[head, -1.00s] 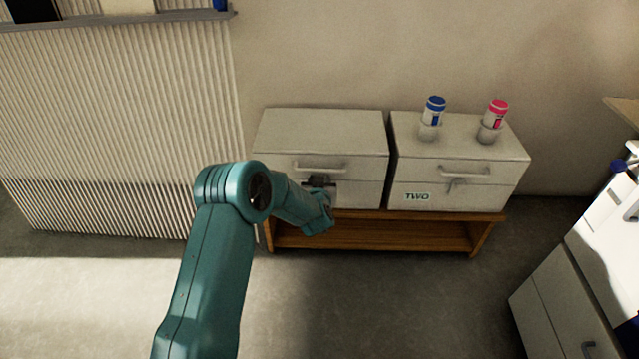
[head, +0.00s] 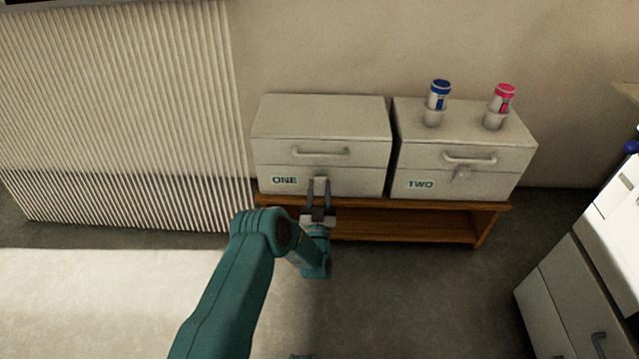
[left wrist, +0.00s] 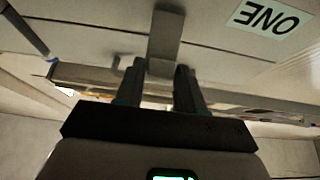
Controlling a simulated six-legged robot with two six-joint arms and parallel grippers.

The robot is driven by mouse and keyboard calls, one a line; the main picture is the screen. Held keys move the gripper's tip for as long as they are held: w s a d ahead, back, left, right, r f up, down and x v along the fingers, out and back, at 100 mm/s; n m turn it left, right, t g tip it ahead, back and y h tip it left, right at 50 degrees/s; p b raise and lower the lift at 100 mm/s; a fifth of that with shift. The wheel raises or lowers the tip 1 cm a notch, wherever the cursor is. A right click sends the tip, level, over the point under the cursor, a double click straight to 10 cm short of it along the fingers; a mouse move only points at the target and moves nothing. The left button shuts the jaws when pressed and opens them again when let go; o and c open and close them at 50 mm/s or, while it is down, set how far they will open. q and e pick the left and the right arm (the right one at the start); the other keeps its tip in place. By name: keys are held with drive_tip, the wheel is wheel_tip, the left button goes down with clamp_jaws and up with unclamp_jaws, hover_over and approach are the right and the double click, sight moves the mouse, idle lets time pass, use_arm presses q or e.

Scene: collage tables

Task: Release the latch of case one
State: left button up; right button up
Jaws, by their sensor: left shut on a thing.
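Case one (head: 360,178) is a pale grey box with a lid, a bar handle (head: 320,152) and a ONE label (head: 285,180). It stands on a low wooden shelf unit. Its latch (head: 320,184) is a small grey tab on the front below the lid seam, and in the left wrist view it is a grey bar (left wrist: 165,35). My right gripper is not in view.
Case two (head: 500,185) stands to the right with its own latch (head: 462,174). A blue-capped bottle (head: 439,95) and a pink-capped bottle (head: 503,98) stand in holders on it. The wooden shelf (head: 400,226) is below, a ribbed panel (head: 110,120) left, a white cabinet (head: 555,290) right.

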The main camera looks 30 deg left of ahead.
use_arm(q)
drive_tip(key=shift+s+f+t+y, duration=0.1)
drive_tip(key=shift+f+t+y, duration=1.1)
drive_tip(key=shift+t, duration=0.5)
drive_tip(key=shift+s+d+f+h, duration=0.1)
drive_tip(key=shift+f+h, duration=0.15)
drive_tip(key=shift+h, duration=0.05)
drive_tip(key=o, duration=0.9)
